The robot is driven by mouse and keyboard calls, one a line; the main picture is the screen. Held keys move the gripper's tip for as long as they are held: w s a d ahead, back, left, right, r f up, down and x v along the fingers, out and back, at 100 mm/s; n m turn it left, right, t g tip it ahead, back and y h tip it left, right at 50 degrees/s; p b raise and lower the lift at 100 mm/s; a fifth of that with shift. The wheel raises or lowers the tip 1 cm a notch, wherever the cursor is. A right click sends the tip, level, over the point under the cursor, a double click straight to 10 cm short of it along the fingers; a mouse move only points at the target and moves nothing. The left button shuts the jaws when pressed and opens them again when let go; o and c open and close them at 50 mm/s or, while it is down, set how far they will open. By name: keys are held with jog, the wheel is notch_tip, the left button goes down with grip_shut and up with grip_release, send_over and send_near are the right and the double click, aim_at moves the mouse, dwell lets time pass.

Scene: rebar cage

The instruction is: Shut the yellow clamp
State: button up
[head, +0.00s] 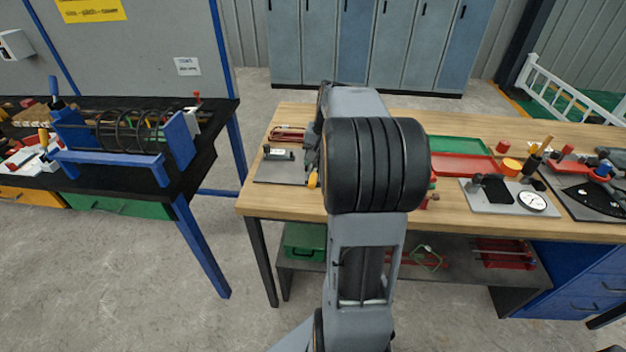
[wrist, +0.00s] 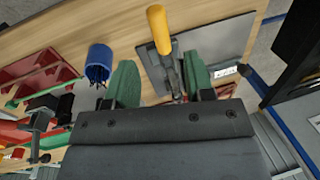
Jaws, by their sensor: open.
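The yellow clamp shows in the wrist view as a yellow handle (wrist: 159,30) on a grey metal lever, over a flat grey plate (wrist: 220,45). In the head view its yellow handle (head: 312,181) peeks out at the left of my arm, near the plate (head: 268,174) on the wooden bench; the rest of the clamp is hidden. My gripper (wrist: 161,78) is open, with one green finger on each side of the lever in the picture. The handle appears beyond the fingertips, and I see no contact. My arm hides the gripper in the head view.
A blue cup (wrist: 98,60) with dark items stands beside the left finger in the wrist view. Red trays (wrist: 35,75) lie farther left. In the head view, green (head: 458,146) and red (head: 465,165) trays and a dial plate (head: 510,197) occupy the bench right of my arm.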

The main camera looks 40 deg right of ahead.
aim_at(313, 178)
jog(key=f, duration=0.4)
jog(key=w+a+f, duration=0.1)
jog(key=f, duration=0.2)
jog(key=shift+f, duration=0.1)
grip_shut()
dwell(0.4)
